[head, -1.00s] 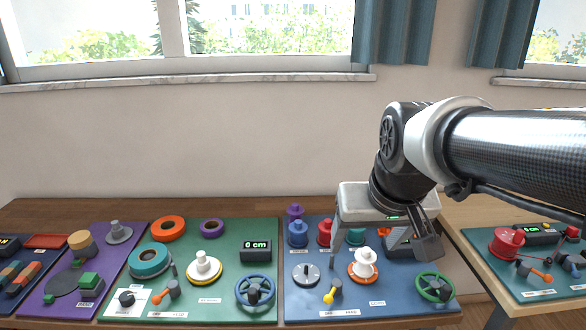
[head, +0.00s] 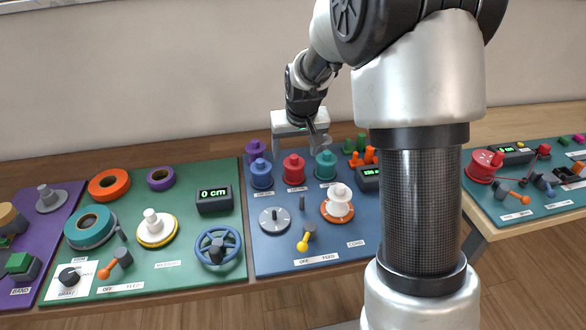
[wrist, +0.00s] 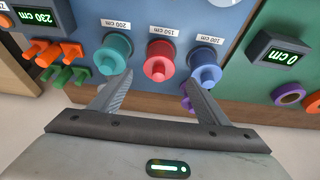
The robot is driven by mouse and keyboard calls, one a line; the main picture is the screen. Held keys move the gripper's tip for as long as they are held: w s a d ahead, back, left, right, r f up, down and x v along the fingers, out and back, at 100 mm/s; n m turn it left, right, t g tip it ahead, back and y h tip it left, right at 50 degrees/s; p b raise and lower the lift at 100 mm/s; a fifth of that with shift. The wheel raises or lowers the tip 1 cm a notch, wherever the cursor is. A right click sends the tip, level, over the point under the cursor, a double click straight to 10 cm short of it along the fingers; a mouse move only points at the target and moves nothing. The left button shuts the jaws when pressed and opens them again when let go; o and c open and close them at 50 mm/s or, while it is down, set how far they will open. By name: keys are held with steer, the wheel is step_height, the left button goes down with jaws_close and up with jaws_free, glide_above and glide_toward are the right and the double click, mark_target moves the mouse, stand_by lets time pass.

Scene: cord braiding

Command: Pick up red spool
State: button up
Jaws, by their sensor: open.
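The red spool (head: 294,169) stands upright on the blue board between a blue spool (head: 261,174) and a teal spool (head: 325,165). In the wrist view the red spool (wrist: 160,58) sits ahead of the jaws, behind a label reading 150 cm. My gripper (wrist: 158,88) is open and empty, its fingers spread to either side of the red spool's line. The blue spool (wrist: 204,65) and teal spool (wrist: 115,53) lie near the fingertips. In the head view my gripper (head: 302,148) hangs behind the spool row; whether it touches any spool cannot be told.
A purple spool (head: 255,150) stands behind the blue one. Orange pieces (head: 364,157) and green pieces (head: 355,143) stand right of the teal spool. A white spool (head: 340,198) and grey dial (head: 275,220) are in front. The green board (head: 185,270) lies left.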

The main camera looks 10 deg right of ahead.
mark_target(293, 164)
steer(key=b+x, duration=0.1)
steer(key=x, duration=0.8)
steer(key=shift+w+d+f, duration=0.1)
steer(key=shift+w, duration=0.15)
steer(key=c, duration=1)
